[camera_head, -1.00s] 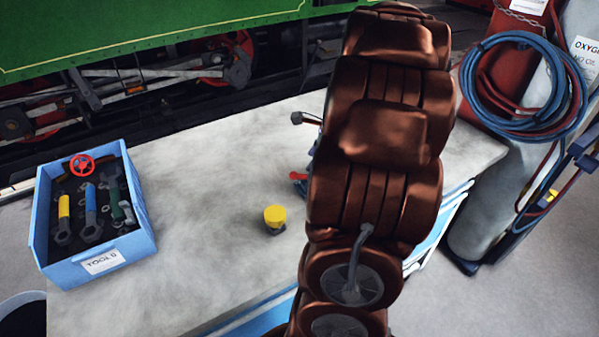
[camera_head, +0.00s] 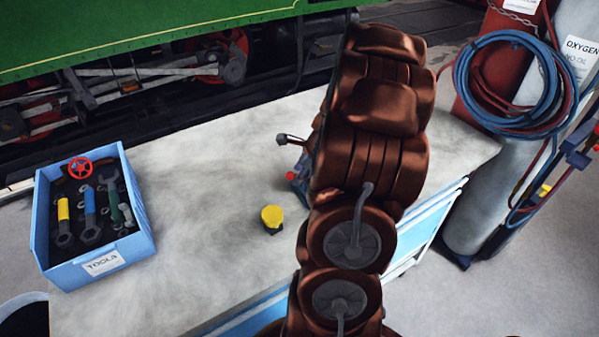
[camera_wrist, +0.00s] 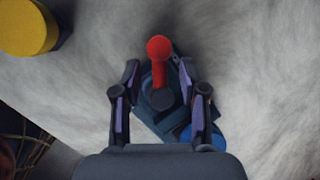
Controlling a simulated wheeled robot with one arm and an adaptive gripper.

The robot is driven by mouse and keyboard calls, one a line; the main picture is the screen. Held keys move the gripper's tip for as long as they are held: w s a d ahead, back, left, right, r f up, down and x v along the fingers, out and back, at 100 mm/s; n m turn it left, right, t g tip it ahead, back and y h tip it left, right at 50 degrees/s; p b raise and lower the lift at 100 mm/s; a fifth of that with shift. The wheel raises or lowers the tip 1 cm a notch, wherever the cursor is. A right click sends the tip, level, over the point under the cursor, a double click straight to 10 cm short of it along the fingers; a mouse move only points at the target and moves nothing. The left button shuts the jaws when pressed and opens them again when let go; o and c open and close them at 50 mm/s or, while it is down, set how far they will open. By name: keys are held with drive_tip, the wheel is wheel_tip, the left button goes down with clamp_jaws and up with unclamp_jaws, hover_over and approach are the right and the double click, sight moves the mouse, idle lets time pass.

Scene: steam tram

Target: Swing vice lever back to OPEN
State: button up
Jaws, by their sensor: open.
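The vice (camera_wrist: 150,85) is a dark blue-grey block on the bench in the wrist view. Its red lever (camera_wrist: 158,65) has a round red knob and points up the picture from a dark pivot. My gripper (camera_wrist: 159,72) is open, with one finger on each side of the lever. I see a gap on both sides, and cannot tell the height between fingers and lever. In the head view the vice (camera_head: 299,183) shows only as a blue and red bit at the left edge of my arm, which hides the rest. No OPEN mark is legible.
A yellow-topped object (camera_head: 272,217) stands left of the vice; it also shows in the wrist view (camera_wrist: 28,25). A blue tool box (camera_head: 100,258) sits at the bench's left end. Gas cylinders with hoses (camera_head: 510,85) stand at right. The bench (camera_head: 200,180) between is clear.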

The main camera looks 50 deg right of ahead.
clamp_jaws()
